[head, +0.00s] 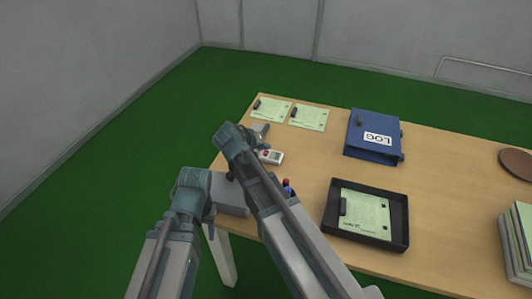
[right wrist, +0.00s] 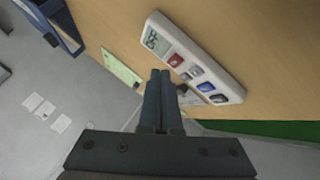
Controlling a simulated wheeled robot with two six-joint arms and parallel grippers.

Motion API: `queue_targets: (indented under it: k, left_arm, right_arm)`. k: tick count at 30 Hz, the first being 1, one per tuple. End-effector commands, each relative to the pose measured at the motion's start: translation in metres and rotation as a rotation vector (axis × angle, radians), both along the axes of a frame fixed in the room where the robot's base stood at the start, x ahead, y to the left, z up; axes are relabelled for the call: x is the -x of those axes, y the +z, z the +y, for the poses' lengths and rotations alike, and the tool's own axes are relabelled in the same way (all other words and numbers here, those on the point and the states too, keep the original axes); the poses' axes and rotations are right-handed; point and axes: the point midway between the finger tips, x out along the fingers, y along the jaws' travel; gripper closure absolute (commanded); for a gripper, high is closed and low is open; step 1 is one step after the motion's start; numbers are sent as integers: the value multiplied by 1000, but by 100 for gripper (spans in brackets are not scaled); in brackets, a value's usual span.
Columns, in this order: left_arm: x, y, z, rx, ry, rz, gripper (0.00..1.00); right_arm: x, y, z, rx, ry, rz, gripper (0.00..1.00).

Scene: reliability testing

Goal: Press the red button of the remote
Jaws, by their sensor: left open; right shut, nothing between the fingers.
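The remote (head: 273,157) is a white handset lying near the table's left edge in the head view. In the right wrist view the remote (right wrist: 225,84) shows a grey display, a red button (right wrist: 174,61), a grey button and dark blue buttons. My right gripper (right wrist: 160,74) is shut and empty. Its fingertips are beside the remote, close to the red button in the picture; a gap or contact cannot be made out. My left gripper (head: 209,212) is low by the table's left edge, away from the remote, its fingers mostly hidden by its arm.
A grey box (head: 233,203) sits at the table's near left corner. A small red and blue item (head: 288,188) is beside my right arm. A blue LOG binder (head: 364,145), a black tray (head: 400,231) with a sheet and green papers (head: 311,119) lie around. The wooden table (head: 450,190) is clear between them.

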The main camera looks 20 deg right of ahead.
Motion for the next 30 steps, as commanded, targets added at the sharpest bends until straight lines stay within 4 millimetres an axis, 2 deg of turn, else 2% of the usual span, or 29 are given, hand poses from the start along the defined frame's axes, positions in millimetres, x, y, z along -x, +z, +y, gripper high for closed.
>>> queue_targets:
  k: [30]
  left_arm:
    - [0,-8,0,0,0,0,50]
  right_arm:
    - [0,-8,0,0,0,0,100]
